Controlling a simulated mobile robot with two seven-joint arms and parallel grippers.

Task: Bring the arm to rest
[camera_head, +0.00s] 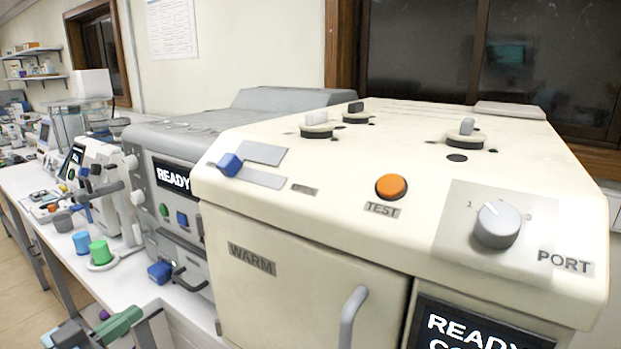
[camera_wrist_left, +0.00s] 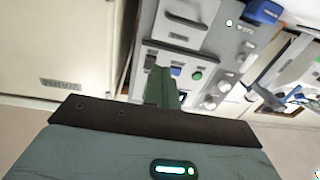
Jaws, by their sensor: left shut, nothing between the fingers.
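My left gripper (camera_head: 122,322) shows at the bottom left of the head view, low and in front of the bench edge. Its green fingers are shut with nothing between them. The shut fingers also show in the left wrist view (camera_wrist_left: 160,86), in front of the grey machine's front panel and apart from any held object. Most of my left arm is outside the head view. My right gripper is in neither view.
A large cream machine (camera_head: 300,200) with a WARM door, an orange TEST button (camera_head: 391,187) and a PORT knob (camera_head: 497,224) fills the right. A grey machine (camera_head: 175,149) stands beside it. Blue and green cups (camera_head: 100,252) stand on the white bench (camera_head: 40,225).

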